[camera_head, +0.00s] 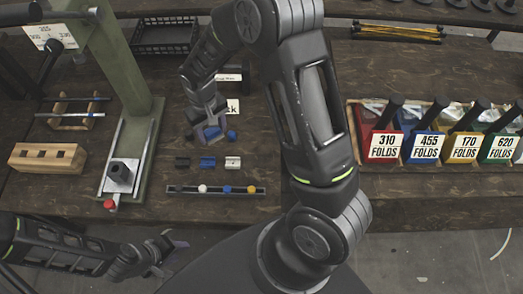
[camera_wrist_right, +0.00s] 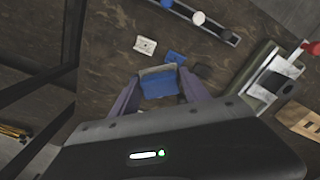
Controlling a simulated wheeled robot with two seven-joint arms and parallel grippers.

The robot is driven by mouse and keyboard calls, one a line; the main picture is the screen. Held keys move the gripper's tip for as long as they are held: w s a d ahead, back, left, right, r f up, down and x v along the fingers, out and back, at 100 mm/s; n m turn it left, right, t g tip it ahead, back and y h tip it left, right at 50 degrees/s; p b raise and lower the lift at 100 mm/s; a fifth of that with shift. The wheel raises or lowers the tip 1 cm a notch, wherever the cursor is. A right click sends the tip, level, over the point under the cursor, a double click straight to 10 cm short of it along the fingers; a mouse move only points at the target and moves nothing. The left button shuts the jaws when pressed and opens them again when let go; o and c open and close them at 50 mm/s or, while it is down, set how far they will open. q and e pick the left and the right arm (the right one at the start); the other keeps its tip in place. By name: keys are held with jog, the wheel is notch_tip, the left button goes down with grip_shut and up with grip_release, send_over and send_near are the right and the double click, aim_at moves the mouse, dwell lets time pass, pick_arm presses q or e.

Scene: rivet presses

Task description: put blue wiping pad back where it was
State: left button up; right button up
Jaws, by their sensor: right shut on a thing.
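The blue wiping pad (camera_wrist_right: 158,86) sits between the two fingers of my right gripper (camera_wrist_right: 160,97), which is shut on it. It has a pale grey edge at its far side. In the head view my right gripper (camera_head: 208,128) is over the table, just behind a row of small blocks, with the pad (camera_head: 212,133) at its fingertips. A second blue patch (camera_head: 231,135) shows right of the finger; I cannot tell if it is the same pad. Whether the pad touches the table is unclear. My left gripper (camera_head: 172,256) is low at the left, in front of the table, open and empty.
A black, a blue (camera_head: 208,162) and a white block (camera_head: 232,162) lie in front of the pad. Before them is a dark rail (camera_head: 215,190) with coloured knobs. A green press (camera_head: 145,110) stands left. Labelled bins (camera_head: 383,148) stand right.

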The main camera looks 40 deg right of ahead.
jog(key=shift+a, duration=0.1)
jog(key=s+d+f+m+b, duration=0.3)
jog(key=d+f+m+b, duration=0.15)
jog(key=d+b, duration=0.3)
jog(key=m+b, duration=0.2)
jog(key=m, duration=0.1)
send_over(259, 158)
notch_tip(259, 158, down, 2)
jog(key=shift+f, duration=0.1)
notch_tip(259, 158, down, 6)
jog(key=shift+f+b, duration=0.1)
jog(key=shift+b, duration=0.45)
jog(key=shift+f+b, duration=0.4)
jog(key=shift+f, duration=1.5)
